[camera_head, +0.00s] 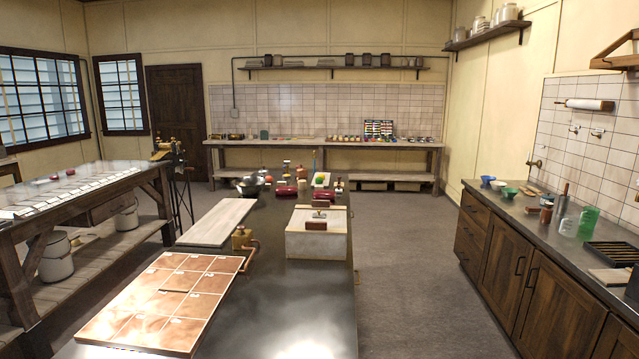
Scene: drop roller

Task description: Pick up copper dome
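I cannot single out a copper dome for certain. A small brass-coloured fitting (241,238) with a bent copper-coloured pipe (251,257) stands on the dark metal-topped table (300,318), between a pale board and a white box. A large copper-toned tiled slab (161,300) lies flat at the near left of this table. Several small items at the table's far end are too small to identify, among them a dark bowl (250,187). My gripper is not in view.
The pale board (217,222) and white lidded box (318,236) flank the fitting. A wooden bench (90,212) stands left. A counter (540,222) with cups and green glasses runs along the right. Carpeted floor (405,270) is free between table and counter.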

